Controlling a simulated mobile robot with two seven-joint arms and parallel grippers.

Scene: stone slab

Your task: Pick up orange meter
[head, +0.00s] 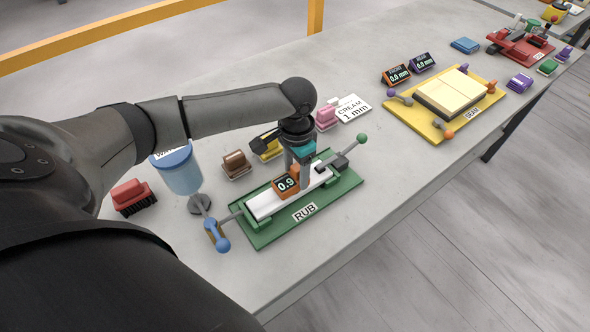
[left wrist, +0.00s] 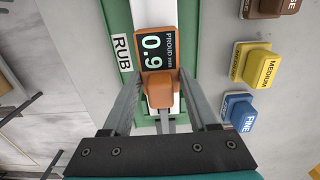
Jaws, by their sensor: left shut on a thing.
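The orange meter (head: 286,184) has a dark display reading 0.9 and sits on the white strip of the green RUB board (head: 262,238). In the left wrist view the meter (left wrist: 156,52) shows "PROUD mm 0.9", with its orange grip between the fingers. My left gripper (head: 304,176) points down from above and is shut on the meter; its fingers also show in the left wrist view (left wrist: 160,88). The meter appears to touch the strip, but I cannot tell for certain. My right gripper is not in view.
A CREAM 1 mm card (head: 351,107) lies beyond. Another orange meter (head: 396,76) reading 0.0 stands near the yellow board (head: 410,115). The slab's front strip is clear.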

